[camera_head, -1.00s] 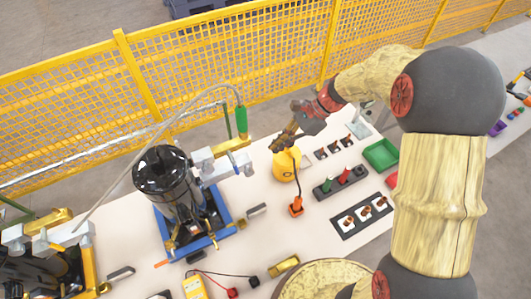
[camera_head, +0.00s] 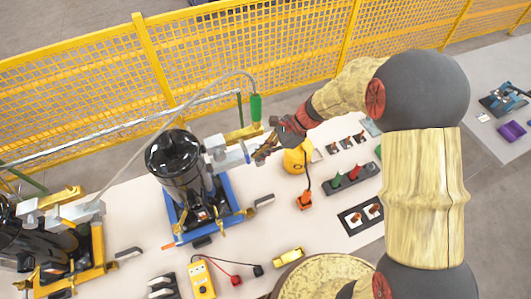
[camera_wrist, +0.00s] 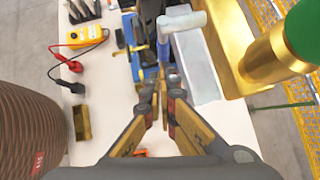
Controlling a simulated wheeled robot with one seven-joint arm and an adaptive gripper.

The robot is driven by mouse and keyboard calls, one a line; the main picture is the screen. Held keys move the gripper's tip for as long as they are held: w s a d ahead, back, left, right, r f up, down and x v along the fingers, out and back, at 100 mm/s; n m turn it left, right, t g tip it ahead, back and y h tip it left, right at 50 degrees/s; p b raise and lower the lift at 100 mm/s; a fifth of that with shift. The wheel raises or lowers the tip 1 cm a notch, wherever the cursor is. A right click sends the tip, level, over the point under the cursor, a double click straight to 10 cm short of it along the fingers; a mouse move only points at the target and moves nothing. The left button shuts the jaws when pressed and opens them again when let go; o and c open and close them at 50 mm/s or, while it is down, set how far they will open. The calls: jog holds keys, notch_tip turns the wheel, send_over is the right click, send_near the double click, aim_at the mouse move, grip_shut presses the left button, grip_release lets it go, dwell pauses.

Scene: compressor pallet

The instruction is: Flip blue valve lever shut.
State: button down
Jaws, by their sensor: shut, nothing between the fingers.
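The blue valve lever (camera_head: 246,152) is a small blue bar at the end of the pale grey valve body (camera_head: 224,155), on the right side of the black compressor (camera_head: 178,165). My gripper (camera_head: 262,157) is just right of the lever, very close to it; I cannot tell whether they touch. In the wrist view my gripper (camera_wrist: 160,103) has its fingertips close together with nothing seen between them. The pale valve part (camera_wrist: 198,65) lies just beyond the fingertips there.
A brass block (camera_wrist: 238,45) and a green-sleeved hose end (camera_head: 256,107) stand beside the valve. A yellow multimeter (camera_head: 202,280) lies in front. A yellow mesh fence (camera_head: 240,60) runs behind.

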jog(key=shift+a, duration=0.1)
jog(key=shift+s+a+f, duration=0.25)
jog(key=shift+a, duration=0.2)
jog(key=w+d+r+p, duration=0.1)
jog(key=w+d+r, duration=0.2)
jog(key=d+r, duration=0.4)
jog(key=d, duration=0.4)
